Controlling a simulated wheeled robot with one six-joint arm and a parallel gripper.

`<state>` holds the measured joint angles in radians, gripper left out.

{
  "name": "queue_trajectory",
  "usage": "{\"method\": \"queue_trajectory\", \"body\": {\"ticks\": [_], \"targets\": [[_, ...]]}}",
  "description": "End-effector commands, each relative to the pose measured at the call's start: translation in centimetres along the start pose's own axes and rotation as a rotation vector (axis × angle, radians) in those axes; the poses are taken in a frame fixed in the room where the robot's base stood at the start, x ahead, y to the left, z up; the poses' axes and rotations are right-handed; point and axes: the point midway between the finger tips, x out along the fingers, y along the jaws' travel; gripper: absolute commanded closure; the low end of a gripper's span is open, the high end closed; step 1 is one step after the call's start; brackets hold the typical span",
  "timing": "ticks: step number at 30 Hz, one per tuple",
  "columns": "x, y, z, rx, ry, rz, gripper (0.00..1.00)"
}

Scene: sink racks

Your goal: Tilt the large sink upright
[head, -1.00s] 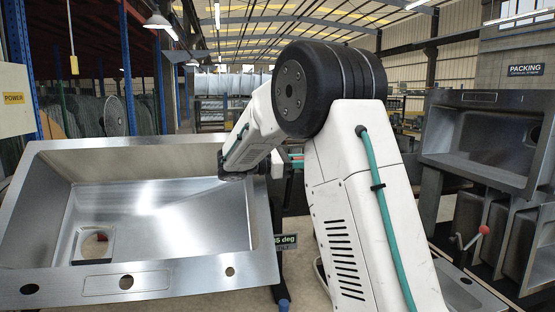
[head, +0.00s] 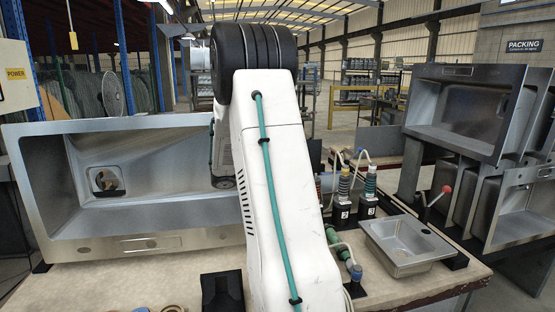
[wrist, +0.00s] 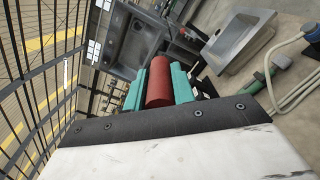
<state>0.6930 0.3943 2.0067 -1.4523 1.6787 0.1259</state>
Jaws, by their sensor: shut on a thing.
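The large steel sink (head: 140,243) stands at the left of the bench in the head view. It is on edge, its basin open toward the camera and its drain opening left of middle. My arm covers its right part. In the wrist view my gripper (wrist: 159,88) has its teal fingers shut on a red cylinder (wrist: 159,72). The head view hides my gripper behind my arm, so I cannot tell there how the red cylinder meets the large sink.
A small sink (head: 379,232) lies on the bench at right, near a red-knobbed lever (head: 440,196) and two dark hose-fitted units (head: 342,212). Racked sinks (head: 455,150) stand at far right. Bare bench top (head: 130,285) shows in front of the large sink.

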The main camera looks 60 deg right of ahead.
Motion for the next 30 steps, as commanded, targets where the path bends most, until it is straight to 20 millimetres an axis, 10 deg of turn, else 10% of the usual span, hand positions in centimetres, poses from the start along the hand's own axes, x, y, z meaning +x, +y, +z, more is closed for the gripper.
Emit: {"method": "queue_trajectory", "body": {"ticks": [19, 20, 22, 30], "targets": [[0.69, -1.22, -0.54, -0.009, -0.005, -0.009, 1.0], [0.68, -1.24, -0.54, -0.009, -0.005, -0.009, 0.69], [0.65, -1.21, -0.54, -0.009, -0.004, -0.008, 0.53], [0.54, -0.98, -0.46, -0.004, -0.005, -0.006, 0.53]]}}
